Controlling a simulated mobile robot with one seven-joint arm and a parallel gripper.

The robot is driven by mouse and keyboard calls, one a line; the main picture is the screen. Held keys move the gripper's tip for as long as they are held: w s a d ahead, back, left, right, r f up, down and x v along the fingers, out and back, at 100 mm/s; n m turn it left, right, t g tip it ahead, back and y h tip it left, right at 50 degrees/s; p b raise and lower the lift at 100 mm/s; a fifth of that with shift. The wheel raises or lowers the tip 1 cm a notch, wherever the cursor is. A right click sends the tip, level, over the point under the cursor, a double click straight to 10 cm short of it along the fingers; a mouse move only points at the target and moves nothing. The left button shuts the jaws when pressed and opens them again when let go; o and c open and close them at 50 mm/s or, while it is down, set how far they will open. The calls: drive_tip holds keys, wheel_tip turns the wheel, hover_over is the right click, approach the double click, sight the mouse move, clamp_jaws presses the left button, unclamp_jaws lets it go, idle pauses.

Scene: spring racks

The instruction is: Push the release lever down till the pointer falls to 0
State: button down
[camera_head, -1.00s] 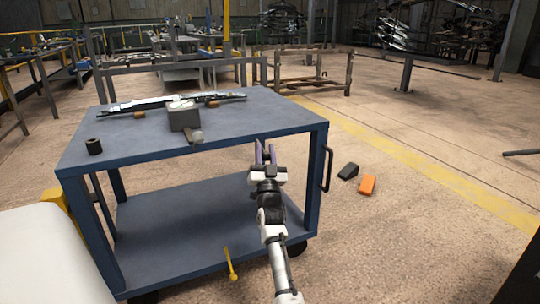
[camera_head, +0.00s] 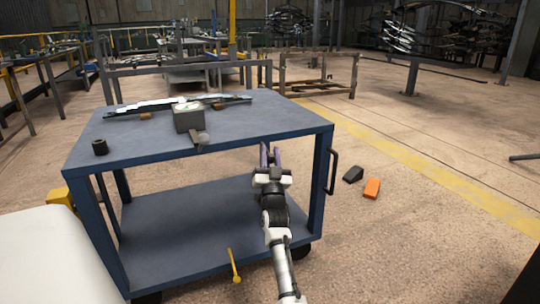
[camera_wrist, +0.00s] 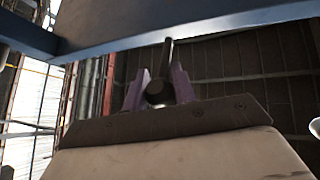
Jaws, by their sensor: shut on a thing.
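A grey box (camera_head: 188,120) with a pale round dial (camera_head: 188,106) stands on the blue cart's top (camera_head: 255,120). The pointer is too small to read. A short lever with a grey rounded end (camera_head: 203,138) sticks out from the box's front, near the cart's front edge. My gripper (camera_head: 271,150) is to the right of this lever, at the front edge of the cart top, fingers pointing up. In the wrist view, the purple fingers (camera_wrist: 158,80) are shut on a dark rod (camera_wrist: 168,55) with a round end. I cannot tell what the rod belongs to.
A leaf spring (camera_head: 130,108) lies behind the box. A black cylinder (camera_head: 100,147) stands at the cart top's left. The lower shelf (camera_head: 190,225) is clear. A handle (camera_head: 332,172) is on the cart's right side. Black (camera_head: 353,174) and orange (camera_head: 372,188) blocks lie on the floor.

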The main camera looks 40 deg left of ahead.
drive_tip(key=shift+w+d+f, duration=0.1)
drive_tip(key=shift+w+f, duration=0.2)
drive_tip(key=shift+f, duration=0.1)
drive_tip(key=c, duration=1.1)
unclamp_jaws()
drive_tip(key=shift+c, duration=0.2)
drive_tip(key=shift+r, duration=0.1)
drive_tip(key=shift+s, duration=0.1)
drive_tip(key=shift+r, duration=0.3)
wheel_tip(320, 180, up, 19)
drive_tip(key=p, duration=0.5)
drive_tip(key=shift+r, duration=0.2)
